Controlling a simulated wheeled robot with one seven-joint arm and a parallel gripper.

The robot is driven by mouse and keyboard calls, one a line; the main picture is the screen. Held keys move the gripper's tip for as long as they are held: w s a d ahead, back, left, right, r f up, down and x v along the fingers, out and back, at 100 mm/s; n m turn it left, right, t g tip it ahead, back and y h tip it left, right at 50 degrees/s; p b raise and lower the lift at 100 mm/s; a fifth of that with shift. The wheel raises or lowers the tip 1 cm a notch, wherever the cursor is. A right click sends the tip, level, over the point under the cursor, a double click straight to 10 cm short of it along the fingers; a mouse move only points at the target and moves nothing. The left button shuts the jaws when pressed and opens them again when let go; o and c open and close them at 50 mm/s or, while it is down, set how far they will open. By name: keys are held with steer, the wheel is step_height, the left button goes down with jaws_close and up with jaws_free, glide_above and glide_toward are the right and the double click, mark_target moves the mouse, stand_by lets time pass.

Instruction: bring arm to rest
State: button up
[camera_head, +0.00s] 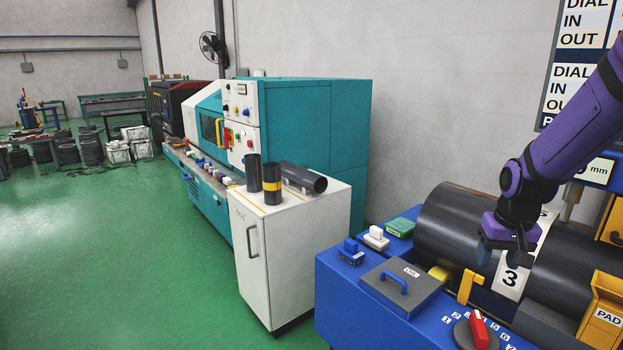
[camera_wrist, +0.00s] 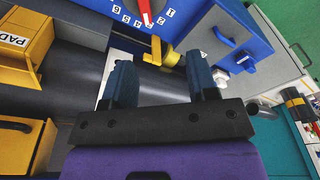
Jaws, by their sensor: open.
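My purple arm reaches in from the right in the head view. My gripper (camera_head: 497,250) points down over the large dark cylinder (camera_head: 448,222) lying on the blue bench. In the wrist view my gripper (camera_wrist: 161,85) shows two dark blue fingers set wide apart, with nothing held between them. The dark cylinder (camera_wrist: 80,72) passes below and beside the fingers. I cannot tell whether the fingers touch it. A white strip marked 3 (camera_head: 512,278) lies on the cylinder right beside my gripper.
The blue bench (camera_head: 335,290) carries a grey lidded box (camera_head: 400,287), a yellow bracket (camera_head: 467,287), a red-pointer dial (camera_head: 478,330) and a yellow PAD block (camera_head: 603,310). A white cabinet (camera_head: 300,240) with dark cylinders stands left. Green floor (camera_head: 120,250) is clear farther left.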

steer(key=s+a+r+n+t, duration=0.1)
steer(key=s+a+r, duration=0.3)
steer(key=s+r, duration=0.4)
steer(key=s+a+r+n+t, duration=0.1)
steer(key=s+a+r, duration=0.3)
steer(key=s+r, duration=0.5)
steer(key=s+t, duration=0.1)
steer(key=s, duration=0.4)
steer(key=shift+t, duration=0.3)
